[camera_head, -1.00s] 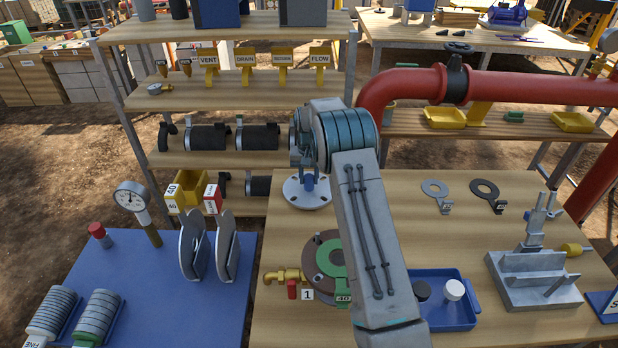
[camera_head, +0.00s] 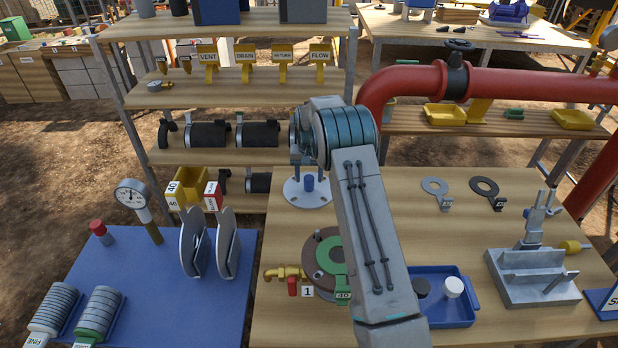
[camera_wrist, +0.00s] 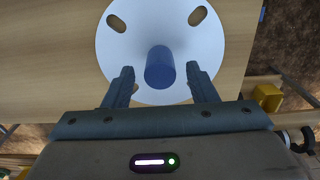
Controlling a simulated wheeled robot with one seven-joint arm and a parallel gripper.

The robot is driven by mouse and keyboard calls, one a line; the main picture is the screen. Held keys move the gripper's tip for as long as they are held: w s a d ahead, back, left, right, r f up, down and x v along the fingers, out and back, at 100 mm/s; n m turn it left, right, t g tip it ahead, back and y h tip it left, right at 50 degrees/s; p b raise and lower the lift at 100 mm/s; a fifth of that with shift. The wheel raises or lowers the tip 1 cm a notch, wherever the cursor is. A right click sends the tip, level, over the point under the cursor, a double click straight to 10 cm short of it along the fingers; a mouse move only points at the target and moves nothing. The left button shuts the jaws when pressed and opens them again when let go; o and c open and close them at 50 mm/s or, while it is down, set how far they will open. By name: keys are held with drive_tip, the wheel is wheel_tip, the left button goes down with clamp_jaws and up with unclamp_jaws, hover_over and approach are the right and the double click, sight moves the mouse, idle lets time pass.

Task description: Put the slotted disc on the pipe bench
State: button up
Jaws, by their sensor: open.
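The slotted disc (camera_head: 300,194) is a pale round plate with an upright blue knob (camera_head: 309,183) at its middle. It lies at the back left corner of the wooden bench top (camera_head: 390,195). In the wrist view the disc (camera_wrist: 130,35) shows long slots, and its knob (camera_wrist: 160,72) stands between my fingertips. My gripper (camera_wrist: 160,68) is open, with one finger on each side of the knob and a gap on both sides. In the head view my wrist hides most of the gripper, which is above the disc.
A brown and green flanged part (camera_head: 325,258) with a brass valve, a blue tray (camera_head: 450,318), two flat rings and a grey metal fixture (camera_head: 530,270) stand on the same bench. A red pipe (camera_head: 540,88) runs behind. A blue table (camera_head: 150,290) with discs is left.

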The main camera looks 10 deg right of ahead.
sight(309, 178)
wheel_tip(309, 178, up, 11)
drive_tip(key=b, duration=0.2)
drive_tip(key=s+r+t, duration=0.1)
drive_tip(key=s+r, duration=0.7)
drive_tip(key=r, duration=0.1)
drive_tip(key=s+r+n+t, duration=0.1)
drive_tip(key=s+r, duration=0.2)
drive_tip(key=s, duration=0.8)
drive_tip(key=s+r+n+t, duration=0.1)
drive_tip(key=s+r, duration=0.1)
drive_tip(key=s, duration=0.9)
drive_tip(key=s+f, duration=0.4)
drive_tip(key=s, duration=0.8)
drive_tip(key=shift+s+t, duration=0.15)
drive_tip(key=shift+t, duration=0.15)
